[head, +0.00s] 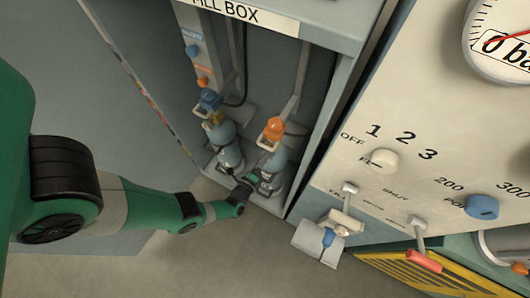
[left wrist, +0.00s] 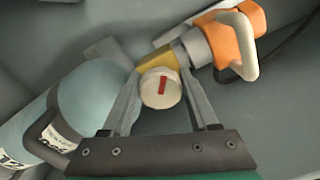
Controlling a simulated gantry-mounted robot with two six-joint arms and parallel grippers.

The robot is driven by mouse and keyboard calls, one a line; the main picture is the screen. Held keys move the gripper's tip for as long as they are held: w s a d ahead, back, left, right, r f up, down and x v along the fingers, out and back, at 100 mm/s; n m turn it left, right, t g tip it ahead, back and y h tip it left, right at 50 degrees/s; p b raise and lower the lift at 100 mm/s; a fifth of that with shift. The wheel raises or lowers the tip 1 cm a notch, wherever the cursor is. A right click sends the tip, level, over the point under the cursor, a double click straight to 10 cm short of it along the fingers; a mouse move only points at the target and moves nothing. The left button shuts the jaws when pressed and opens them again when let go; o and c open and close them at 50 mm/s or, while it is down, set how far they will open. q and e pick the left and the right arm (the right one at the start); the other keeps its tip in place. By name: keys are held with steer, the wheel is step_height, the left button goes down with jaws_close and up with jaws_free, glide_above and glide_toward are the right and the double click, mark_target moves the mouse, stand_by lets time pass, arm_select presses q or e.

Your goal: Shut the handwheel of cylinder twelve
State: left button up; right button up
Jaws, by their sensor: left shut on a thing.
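Cylinder twelve is pale blue, with a "12" label, and lies at the left of the left wrist view (left wrist: 75,105). In the head view it is the right-hand cylinder (head: 277,163) in the fill box, partly behind my gripper. Its handwheel (left wrist: 160,88) is a round cream knob with a red mark, on a brass valve (left wrist: 154,72). An orange connector (left wrist: 232,40) with a pale loop handle joins the valve; it also shows in the head view (head: 274,128). My left gripper (head: 254,181) is shut on the handwheel, one finger on each side. My right gripper is not in view.
A second cylinder (head: 225,148) with a blue connector (head: 209,100) stands close on the left. The fill box (head: 318,110) walls hem both in. A panel at right carries a selector knob (head: 385,160), a blue knob (head: 482,207), levers and a gauge (head: 500,42).

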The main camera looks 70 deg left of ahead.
arm_select(q)
steer(key=m, duration=0.4)
steer(key=shift+r, duration=0.15)
steer(key=shift+w+d+m+p, duration=0.1)
steer(key=shift+m+p, duration=0.3)
steer(key=shift+m, duration=1.8)
steer(key=o, duration=1.4)
steer(key=shift+c, duration=0.2)
